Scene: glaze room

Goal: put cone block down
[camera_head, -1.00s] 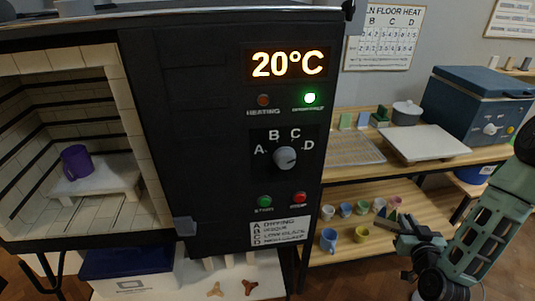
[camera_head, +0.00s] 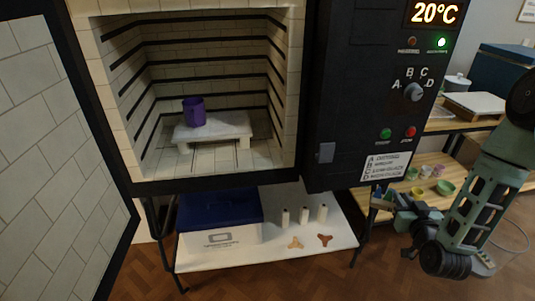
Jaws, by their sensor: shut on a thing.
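My gripper (camera_head: 378,203) is at the right, in front of the wooden rack and right of the kiln's lower shelf. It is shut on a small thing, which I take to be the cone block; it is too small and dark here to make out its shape. The kiln (camera_head: 201,35) stands open, and a purple mug (camera_head: 194,113) is upright on a white slab (camera_head: 222,130) inside it. My gripper is outside the kiln chamber, lower than its floor, and apart from the mug.
The open kiln door (camera_head: 38,120) fills the left side. Small pots (camera_head: 445,188) stand on the rack (camera_head: 424,164). The shelf's front is partly bare.

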